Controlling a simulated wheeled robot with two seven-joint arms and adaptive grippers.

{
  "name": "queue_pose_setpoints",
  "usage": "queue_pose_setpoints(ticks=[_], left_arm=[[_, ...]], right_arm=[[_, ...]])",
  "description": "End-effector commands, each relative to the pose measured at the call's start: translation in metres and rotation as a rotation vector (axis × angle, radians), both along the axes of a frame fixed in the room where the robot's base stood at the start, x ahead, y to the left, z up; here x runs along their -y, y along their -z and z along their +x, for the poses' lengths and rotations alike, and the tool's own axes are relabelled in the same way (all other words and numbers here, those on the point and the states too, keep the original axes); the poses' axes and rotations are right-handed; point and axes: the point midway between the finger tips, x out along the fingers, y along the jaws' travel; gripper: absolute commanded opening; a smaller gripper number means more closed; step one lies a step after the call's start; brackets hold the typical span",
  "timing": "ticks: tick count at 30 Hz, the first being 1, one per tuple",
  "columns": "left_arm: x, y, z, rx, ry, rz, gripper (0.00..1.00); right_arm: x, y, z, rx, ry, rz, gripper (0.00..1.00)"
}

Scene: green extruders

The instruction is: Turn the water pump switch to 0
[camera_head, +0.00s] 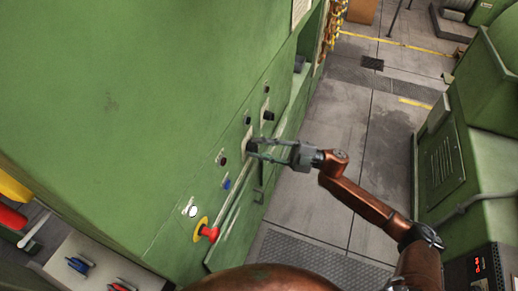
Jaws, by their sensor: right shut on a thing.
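The water pump switch looks to be the dark knob (252,146) on the side panel of the large green machine (120,100). My right gripper (256,148) reaches in from the right and is shut on this knob. The fingers cover part of it, so its pointer and the 0 marking cannot be read. My left gripper is not in the view.
Other controls sit on the same panel: a black knob (268,115), a dark red button (222,161), a blue button (227,184), a white button (190,211) and a red emergency stop (209,232). Another green machine (470,150) stands right, across open floor (310,190).

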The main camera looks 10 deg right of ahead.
Motion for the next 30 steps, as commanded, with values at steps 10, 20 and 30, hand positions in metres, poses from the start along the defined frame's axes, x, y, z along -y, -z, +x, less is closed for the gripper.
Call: queue_pose_setpoints(ticks=[10, 20, 30], left_arm=[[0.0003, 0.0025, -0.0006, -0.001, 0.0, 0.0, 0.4], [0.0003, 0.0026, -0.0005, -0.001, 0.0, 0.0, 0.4], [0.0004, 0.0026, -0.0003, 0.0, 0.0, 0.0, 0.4]], right_arm=[[0.0001, -0.0011, 0.0002, 0.09, -0.001, -0.06, 0.0], [0.0, -0.0011, 0.0, 0.101, -0.001, -0.068, 0.0], [0.0001, -0.0009, 0.0002, 0.099, 0.0, -0.067, 0.37]])
